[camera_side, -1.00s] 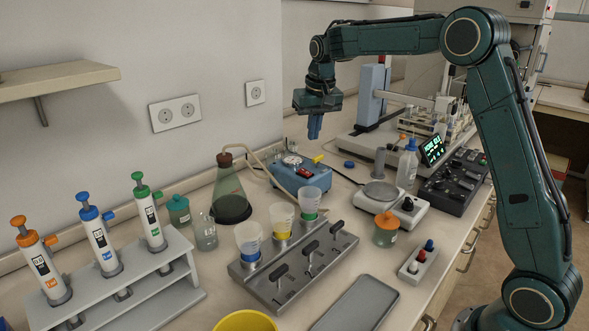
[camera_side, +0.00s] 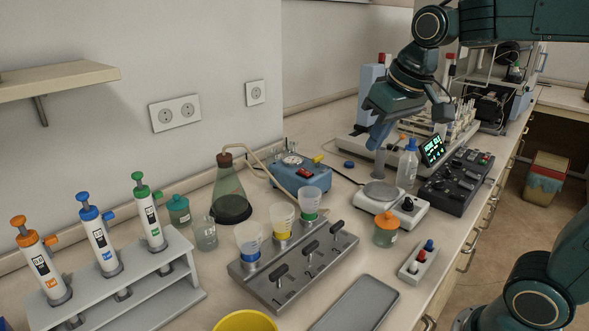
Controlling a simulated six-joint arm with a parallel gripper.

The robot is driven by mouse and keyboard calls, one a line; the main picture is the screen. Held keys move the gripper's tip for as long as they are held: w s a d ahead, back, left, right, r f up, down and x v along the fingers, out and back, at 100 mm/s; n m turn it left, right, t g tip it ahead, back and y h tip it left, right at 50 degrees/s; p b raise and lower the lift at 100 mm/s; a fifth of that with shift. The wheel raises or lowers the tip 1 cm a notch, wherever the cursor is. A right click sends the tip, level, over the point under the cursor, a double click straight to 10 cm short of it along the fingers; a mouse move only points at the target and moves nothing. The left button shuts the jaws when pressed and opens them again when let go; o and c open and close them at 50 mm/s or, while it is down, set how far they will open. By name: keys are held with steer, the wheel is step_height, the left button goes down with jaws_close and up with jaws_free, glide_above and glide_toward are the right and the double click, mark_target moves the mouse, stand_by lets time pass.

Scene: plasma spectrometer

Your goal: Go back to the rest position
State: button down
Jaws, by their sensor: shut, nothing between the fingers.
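My gripper (camera_side: 376,140) points down above the bench, in front of the autosampler rack (camera_side: 455,130) and above the balance (camera_side: 392,196). Its blue fingers are together with nothing between them. The fingertips appear close to the grey cylinder on the bench in this view; the exact gap cannot be told. My arm reaches in from the upper right, and part of it lies outside the picture.
A wash bottle (camera_side: 407,165), a small lit display (camera_side: 432,150) and a black control panel (camera_side: 456,181) stand near the gripper. A blue pump (camera_side: 300,174), a flask (camera_side: 231,195), a filter manifold with three cups (camera_side: 290,268) and a pipette stand (camera_side: 150,275) are further left.

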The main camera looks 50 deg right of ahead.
steer(key=s+a+f+n, duration=0.1)
steer(key=s+f, duration=0.1)
steer(key=s, duration=0.4)
steer(key=s+a+f+n+t, duration=0.1)
steer(key=s+a+f, duration=0.1)
steer(key=s, duration=0.5)
steer(key=shift+f+y, duration=0.3)
steer(key=shift+f, duration=0.45)
